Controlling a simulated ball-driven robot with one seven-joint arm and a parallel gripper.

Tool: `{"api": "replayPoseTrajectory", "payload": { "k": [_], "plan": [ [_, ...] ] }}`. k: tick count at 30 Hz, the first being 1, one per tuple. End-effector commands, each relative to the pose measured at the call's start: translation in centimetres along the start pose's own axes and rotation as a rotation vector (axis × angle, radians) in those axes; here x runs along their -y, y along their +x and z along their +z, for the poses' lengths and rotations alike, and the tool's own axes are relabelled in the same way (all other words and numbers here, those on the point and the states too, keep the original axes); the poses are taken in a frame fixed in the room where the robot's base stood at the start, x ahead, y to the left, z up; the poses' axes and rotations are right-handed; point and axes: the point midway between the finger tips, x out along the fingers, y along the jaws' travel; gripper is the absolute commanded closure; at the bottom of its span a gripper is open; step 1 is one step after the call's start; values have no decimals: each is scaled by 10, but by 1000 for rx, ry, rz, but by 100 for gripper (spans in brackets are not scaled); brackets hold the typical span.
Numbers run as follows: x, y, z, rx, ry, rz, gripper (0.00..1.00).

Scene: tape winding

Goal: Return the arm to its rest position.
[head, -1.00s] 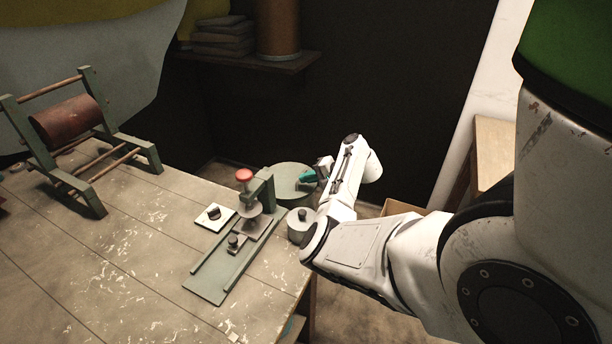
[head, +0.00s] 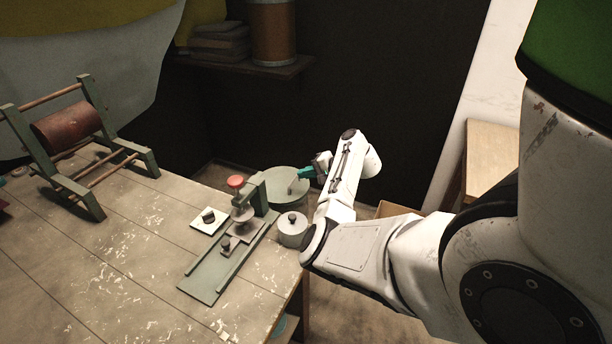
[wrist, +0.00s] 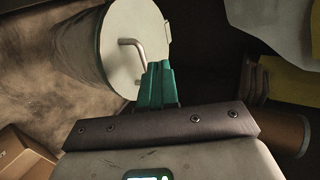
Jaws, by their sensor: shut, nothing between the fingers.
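My white arm reaches out over the right end of the workbench. My gripper (head: 302,174) has teal fingers that are shut with nothing between them. In the head view it is above or beside a round drum lid (head: 287,182) behind the bench press. In the wrist view the shut gripper fingers (wrist: 158,70) overlap the edge of the drum's pale lid (wrist: 128,50), close to its bent metal handle (wrist: 135,46). I cannot tell whether they touch it.
A shelf (head: 250,67) hangs behind. A cardboard box (wrist: 20,155) stands low.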

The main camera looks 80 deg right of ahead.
Motion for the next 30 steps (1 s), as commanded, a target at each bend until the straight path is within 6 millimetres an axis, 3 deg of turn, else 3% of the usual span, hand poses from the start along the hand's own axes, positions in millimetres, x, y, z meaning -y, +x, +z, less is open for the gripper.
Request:
{"api": "replayPoseTrajectory", "payload": {
  "k": [6, 13, 30],
  "plan": [
    [-20, -38, 0, -3, 2, 2, 100],
    [-31, -69, 0, -1, 1, 1, 100],
    [-34, -79, 0, 1, 2, 1, 100]
  ]
}}
